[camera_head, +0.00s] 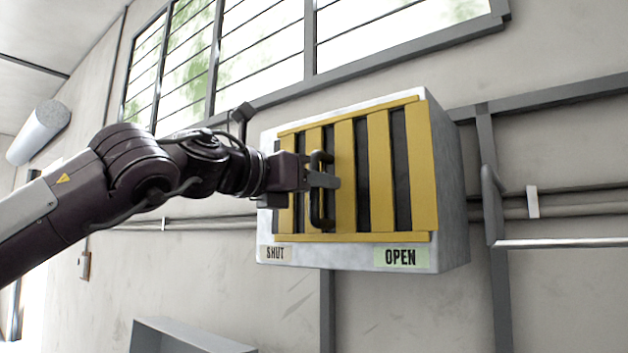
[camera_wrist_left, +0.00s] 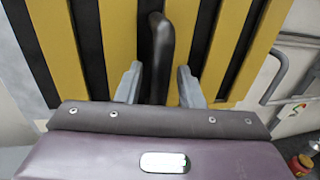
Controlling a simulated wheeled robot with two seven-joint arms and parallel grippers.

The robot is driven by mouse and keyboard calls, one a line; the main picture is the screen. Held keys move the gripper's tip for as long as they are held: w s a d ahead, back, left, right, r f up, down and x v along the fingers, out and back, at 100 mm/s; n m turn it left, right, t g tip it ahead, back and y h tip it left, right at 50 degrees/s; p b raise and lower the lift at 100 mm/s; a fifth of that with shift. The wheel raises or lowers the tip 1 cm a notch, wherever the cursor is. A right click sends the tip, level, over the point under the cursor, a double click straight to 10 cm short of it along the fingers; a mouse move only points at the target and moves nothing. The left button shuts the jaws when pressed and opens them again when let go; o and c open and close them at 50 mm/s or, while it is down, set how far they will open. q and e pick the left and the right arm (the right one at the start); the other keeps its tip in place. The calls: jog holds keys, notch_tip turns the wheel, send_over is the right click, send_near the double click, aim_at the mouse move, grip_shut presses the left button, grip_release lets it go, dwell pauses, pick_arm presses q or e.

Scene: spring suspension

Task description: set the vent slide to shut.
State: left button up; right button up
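The vent is a pale grey wall box (camera_head: 448,190) with a front of yellow upright slats (camera_head: 381,170) and dark gaps between them. A dark upright bar handle (camera_head: 321,220) stands on the slatted front, left of its middle. My left gripper (camera_head: 326,181) is at this handle. In the left wrist view the handle (camera_wrist_left: 161,50) stands between the two grey fingers (camera_wrist_left: 159,82), with a small gap visible on each side. The fingers are open around it. The lower handle is hidden behind the gripper body there. My right gripper is in neither view.
The box's lower edge bears a SHUT label (camera_head: 275,254) at left and a green-backed OPEN label (camera_head: 401,257) at right. A grey rail (camera_head: 560,243) and wall pipes lie to the right. Barred windows (camera_head: 260,50) are above. A grey box top (camera_head: 185,335) shows below.

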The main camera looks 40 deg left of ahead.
pick_arm(q)
jog(key=shift+c, duration=0.4)
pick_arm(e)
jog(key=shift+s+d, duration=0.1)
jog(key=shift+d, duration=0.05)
pick_arm(q)
grip_shut()
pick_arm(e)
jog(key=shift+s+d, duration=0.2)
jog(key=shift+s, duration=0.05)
pick_arm(q)
jog(key=shift+a, duration=0.1)
jog(key=a, duration=0.3)
jog(key=shift+s+a+r, duration=0.1)
jog(key=shift+s, duration=0.15)
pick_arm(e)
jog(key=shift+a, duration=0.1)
pick_arm(q)
grip_release()
jog(key=shift+a, duration=0.1)
jog(key=shift+o, duration=0.4)
jog(key=shift+a, duration=0.15)
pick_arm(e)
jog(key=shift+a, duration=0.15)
